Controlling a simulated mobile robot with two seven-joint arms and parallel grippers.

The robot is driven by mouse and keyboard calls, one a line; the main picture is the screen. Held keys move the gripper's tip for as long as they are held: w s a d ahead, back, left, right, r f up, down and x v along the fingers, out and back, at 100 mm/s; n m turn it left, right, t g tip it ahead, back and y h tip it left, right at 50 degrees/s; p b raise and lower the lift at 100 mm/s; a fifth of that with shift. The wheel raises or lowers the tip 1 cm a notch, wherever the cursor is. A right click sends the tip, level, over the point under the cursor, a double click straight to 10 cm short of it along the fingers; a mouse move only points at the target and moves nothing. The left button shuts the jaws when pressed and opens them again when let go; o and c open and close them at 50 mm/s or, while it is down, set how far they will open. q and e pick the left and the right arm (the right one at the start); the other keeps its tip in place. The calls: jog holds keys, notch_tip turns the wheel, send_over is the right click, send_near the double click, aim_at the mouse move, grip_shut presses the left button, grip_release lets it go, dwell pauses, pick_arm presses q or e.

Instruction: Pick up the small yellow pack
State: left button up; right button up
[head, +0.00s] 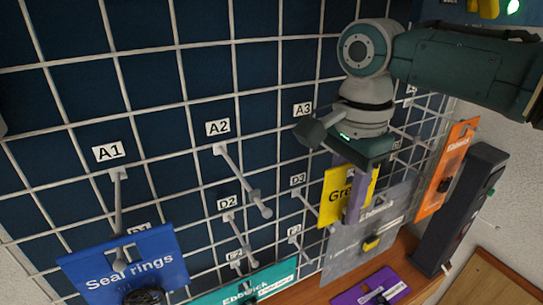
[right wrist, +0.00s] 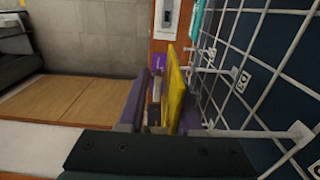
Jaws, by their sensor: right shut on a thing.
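The small yellow pack (head: 334,200) has dark lettering that begins "Gre", and part of it is hidden behind a finger. It hangs upright in front of the grid, beside the D3 peg (head: 311,208). My right gripper (head: 352,203) points down, with its purple fingers shut on the yellow pack. In the right wrist view, the yellow pack (right wrist: 175,88) shows edge-on between the fingers (right wrist: 162,112), close to the grid. I cannot tell whether the pack still touches a peg. My left gripper is not in view.
The wire grid (head: 150,52) carries several protruding pegs, including A2 (head: 244,182). A blue "Seal rings" pack (head: 85,270), teal pack (head: 275,280), grey pack (head: 345,262) and orange pack (head: 435,190) surround the gripper. A purple pack (head: 392,292) is below. A dark upright device (head: 462,200) stands right.

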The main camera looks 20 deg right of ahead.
grip_shut()
jog(key=shift+r, duration=0.1)
jog(key=shift+r+b, duration=0.45)
jog(key=shift+s+r, duration=0.2)
jog(key=s+d+b, duration=0.1)
jog(key=s+b, duration=0.1)
jog(key=s, duration=1.5)
jog(key=shift+s+d+b, duration=0.2)
jog(key=shift+s+b, duration=0.1)
